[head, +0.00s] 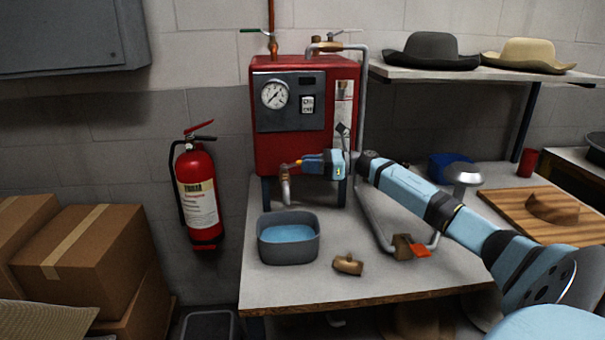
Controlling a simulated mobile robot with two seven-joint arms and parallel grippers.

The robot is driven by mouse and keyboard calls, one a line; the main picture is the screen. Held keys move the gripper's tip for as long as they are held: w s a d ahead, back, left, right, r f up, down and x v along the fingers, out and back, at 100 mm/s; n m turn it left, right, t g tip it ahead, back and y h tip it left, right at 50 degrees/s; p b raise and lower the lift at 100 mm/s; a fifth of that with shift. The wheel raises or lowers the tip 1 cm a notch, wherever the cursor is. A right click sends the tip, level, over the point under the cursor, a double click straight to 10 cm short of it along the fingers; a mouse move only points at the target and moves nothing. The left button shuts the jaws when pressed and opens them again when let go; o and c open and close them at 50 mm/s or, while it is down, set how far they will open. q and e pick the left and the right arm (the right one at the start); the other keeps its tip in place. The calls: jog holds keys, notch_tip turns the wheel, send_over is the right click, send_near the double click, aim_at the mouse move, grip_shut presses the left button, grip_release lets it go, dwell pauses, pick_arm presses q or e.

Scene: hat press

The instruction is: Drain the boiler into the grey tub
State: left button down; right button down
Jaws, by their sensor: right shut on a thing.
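The red boiler (305,145) stands on legs at the back of the table, with a round gauge (274,94) and a switch on its grey front panel. A drain pipe (286,189) with a tap at its top comes out low on the boiler's front and points down. The grey tub (289,256) sits on the table below the spout and holds blue water; I see no clear stream. My right gripper (292,165) is shut on the drain tap, whose handle is mostly hidden by the fingers. My left gripper is out of view.
A bent grey pipe (376,225) ends near an orange-red tab (419,251). A wooden board (490,212) bears a brown hat shape. A fire extinguisher (198,190) hangs left of the table, near cardboard boxes (85,255).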

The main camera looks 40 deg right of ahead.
dwell(0.4)
jog(key=c, duration=1)
grip_release()
jog(key=shift+c, duration=0.2)
jog(key=v, duration=1.4)
jog(key=shift+w+r, duration=0.1)
jog(key=shift+w, duration=0.05)
